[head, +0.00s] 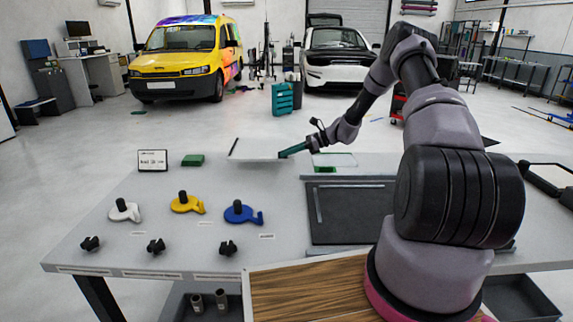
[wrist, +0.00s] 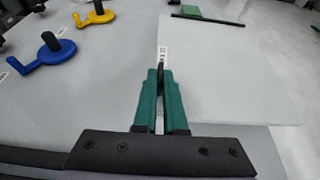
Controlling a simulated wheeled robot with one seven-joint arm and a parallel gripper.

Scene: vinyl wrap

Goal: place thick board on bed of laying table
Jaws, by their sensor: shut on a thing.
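I cannot tell whether the board touches anything below. The dark, flat bed (head: 345,222) lies nearer, right of centre, with a pale bar on it. My arm hides its right part.
Another pale plate (head: 337,158) lies right of my gripper, with green beneath it. A green block (head: 193,160) and sign (head: 152,160) stand at the back left. White (head: 124,210), yellow (head: 188,203) and blue (head: 242,212) handled tools and several black knobs occupy the left.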

